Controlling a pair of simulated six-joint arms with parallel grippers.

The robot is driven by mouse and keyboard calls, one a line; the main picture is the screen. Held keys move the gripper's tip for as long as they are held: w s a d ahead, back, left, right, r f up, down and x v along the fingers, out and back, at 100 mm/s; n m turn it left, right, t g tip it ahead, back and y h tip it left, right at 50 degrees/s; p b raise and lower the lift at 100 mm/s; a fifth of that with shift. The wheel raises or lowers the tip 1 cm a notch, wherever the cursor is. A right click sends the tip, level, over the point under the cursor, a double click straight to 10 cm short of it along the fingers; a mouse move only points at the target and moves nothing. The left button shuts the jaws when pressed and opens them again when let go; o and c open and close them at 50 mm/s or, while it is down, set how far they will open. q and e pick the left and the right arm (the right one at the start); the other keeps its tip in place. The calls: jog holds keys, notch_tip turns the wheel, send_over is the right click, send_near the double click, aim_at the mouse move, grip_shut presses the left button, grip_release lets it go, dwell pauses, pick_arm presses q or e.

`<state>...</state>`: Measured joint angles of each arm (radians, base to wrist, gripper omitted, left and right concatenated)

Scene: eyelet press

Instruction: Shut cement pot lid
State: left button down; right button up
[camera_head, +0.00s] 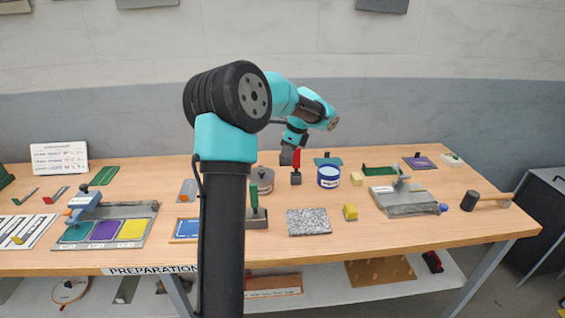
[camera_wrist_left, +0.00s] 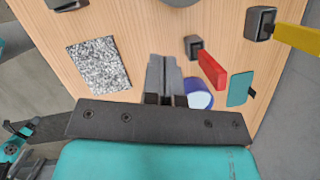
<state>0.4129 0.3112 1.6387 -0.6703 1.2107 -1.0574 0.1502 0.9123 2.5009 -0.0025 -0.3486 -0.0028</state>
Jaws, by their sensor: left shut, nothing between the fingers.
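A blue pot with a white label (camera_head: 329,178) stands upright near the middle of the table; I take it for the cement pot. Its top looks dark blue, and I cannot tell clearly how its lid sits. In the left wrist view the blue and white pot (camera_wrist_left: 199,98) shows just right of the fingers, partly hidden by my gripper's mount. My left gripper (camera_head: 287,157) is above the table, left of and behind the pot, apart from it. Its fingers (camera_wrist_left: 163,68) are together and empty. My right gripper is not in view.
A red-handled tool (camera_head: 296,164) stands close left of the pot. A grey round pot (camera_head: 263,178) is further left, partly hidden by my arm. A grey press (camera_head: 405,202) stands right.

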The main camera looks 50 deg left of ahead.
pick_arm(q)
jog(key=shift+v, duration=1.15)
jog(key=d+f+y, duration=0.1)
jog(key=d+g+y, duration=0.1)
jog(key=w+d+f+g+y, duration=0.1)
jog(key=shift+w+d+f+m+y, duration=0.1)
jog(key=shift+w+f+m+y, duration=0.05)
jog(key=shift+f+m+y, duration=0.2)
